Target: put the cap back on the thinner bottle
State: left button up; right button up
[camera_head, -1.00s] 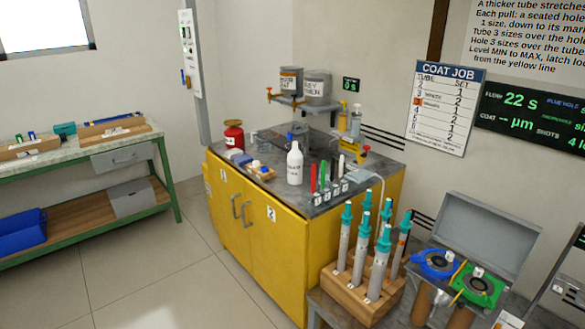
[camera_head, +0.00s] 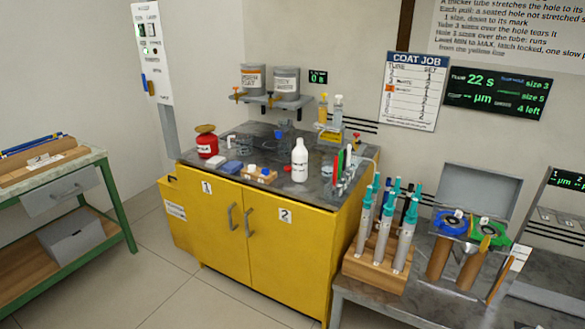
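A white bottle with a small dark label (camera_head: 299,162) stands upright on the dark top of the yellow cabinet, near its front edge; I take it for the thinner bottle. Its narrow white neck points up, and I cannot tell whether a cap sits on it. A small wooden block (camera_head: 259,176) with small white and blue pieces lies to its left; I cannot tell whether one is the cap. Neither of my grippers is in view.
The yellow cabinet (camera_head: 230,232) has a red can (camera_head: 207,142) at the left and coloured markers (camera_head: 341,165) at the right. A wooden rack of teal-topped tubes (camera_head: 376,271) stands at front right. A green-legged bench (camera_head: 126,215) is at left; floor between is clear.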

aim_at(299, 155)
jog(key=i+j+z, duration=0.45)
jog(key=i+j, duration=0.3)
jog(key=i, duration=0.25)
jog(key=i+j+z, duration=0.5)
jog(key=i+j, duration=0.35)
jog(key=j, duration=0.2)
